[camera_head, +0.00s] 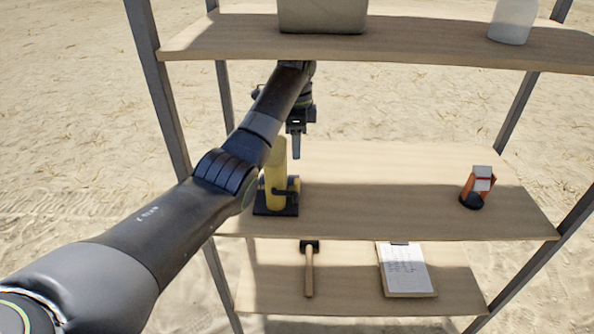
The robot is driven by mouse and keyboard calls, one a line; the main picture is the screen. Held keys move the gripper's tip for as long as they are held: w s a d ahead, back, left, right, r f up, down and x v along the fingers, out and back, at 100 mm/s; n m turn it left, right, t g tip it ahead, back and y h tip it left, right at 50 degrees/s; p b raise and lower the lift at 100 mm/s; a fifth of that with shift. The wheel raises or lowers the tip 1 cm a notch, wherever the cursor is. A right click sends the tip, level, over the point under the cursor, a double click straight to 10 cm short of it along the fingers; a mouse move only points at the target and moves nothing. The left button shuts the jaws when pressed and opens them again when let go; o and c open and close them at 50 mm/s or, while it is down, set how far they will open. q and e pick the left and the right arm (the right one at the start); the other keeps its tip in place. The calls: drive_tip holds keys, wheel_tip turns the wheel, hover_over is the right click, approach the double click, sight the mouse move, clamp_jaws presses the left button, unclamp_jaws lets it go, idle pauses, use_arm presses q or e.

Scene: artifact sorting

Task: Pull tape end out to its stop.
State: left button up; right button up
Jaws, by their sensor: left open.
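A yellow upright piece (275,186) stands on a black base (276,209) at the left of the middle shelf, with a dark part at its right side. It may be the tape's holder; I cannot make out a tape end. My left arm hides part of it. My left gripper (296,147) points down just above and right of the yellow piece's top. It is open, with nothing seen between its fingers. My right gripper is not in view.
The middle shelf (380,200) is mostly clear, with a small orange and black object (478,188) at its right. The lower shelf holds a wooden-handled tool (309,272) and a clipboard (404,268). The upper shelf (420,45) holds a beige box (322,15) and a white bottle (512,20).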

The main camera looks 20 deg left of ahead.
sight(297, 182)
use_arm(q)
wheel_tip(297, 182, down, 6)
drive_tip(key=shift+s+f+p, duration=0.1)
drive_tip(key=shift+p, duration=0.4)
wheel_tip(297, 182, down, 4)
drive_tip(key=shift+p, duration=0.45)
drive_tip(key=shift+f, duration=0.75)
drive_tip(key=c, duration=1.1)
clamp_jaws()
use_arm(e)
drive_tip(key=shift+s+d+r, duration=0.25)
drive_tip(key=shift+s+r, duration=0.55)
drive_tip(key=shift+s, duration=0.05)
